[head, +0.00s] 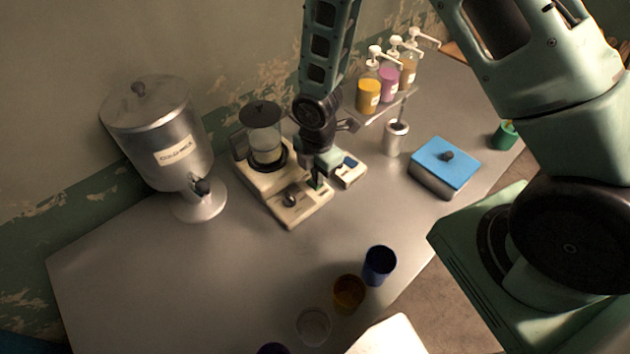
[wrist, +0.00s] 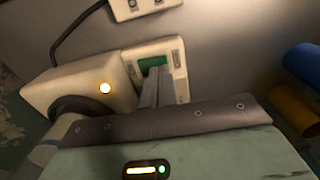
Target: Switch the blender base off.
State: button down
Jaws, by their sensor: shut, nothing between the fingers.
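The cream blender base (head: 290,208) stands on the grey counter, with a dark knob on its front part. A clear jar (head: 265,135) with a dark lid and pale contents stands on its back part. My gripper (head: 316,184) is shut and empty, pointing down over the base's right side. In the wrist view its fingertips (wrist: 155,74) are at the green switch; I cannot tell whether they touch it.
A metal dispenser (head: 165,135) stands left of the base. A small cream unit (head: 349,173) stands close on the right, near a blue-lidded box (head: 446,162). Pump bottles (head: 389,84) are behind. Several cups, including a blue one (head: 379,264), stand near the front edge.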

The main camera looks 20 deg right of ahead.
jog(key=shift+f+b, duration=0.35)
jog(key=shift+f, duration=0.15)
jog(key=shift+r, duration=0.1)
jog(key=shift+r+p, duration=2.9)
jog(key=shift+r, duration=0.55)
jog(key=s+a+r+m+b, duration=0.6)
jog(key=s+r+m, duration=0.1)
jog(key=r, duration=0.2)
jog(key=s+r+m+b, duration=0.2)
jog(key=s+m, duration=0.1)
jog(key=s, duration=0.3)
jog(key=s+r+m+b, duration=0.1)
jog(key=s+r+m, duration=0.2)
jog(key=s, duration=0.4)
jog(key=shift+a+r+m+y+b, duration=0.15)
jog(key=shift+r+m+y+b, duration=0.15)
jog(key=shift+m+b, duration=0.1)
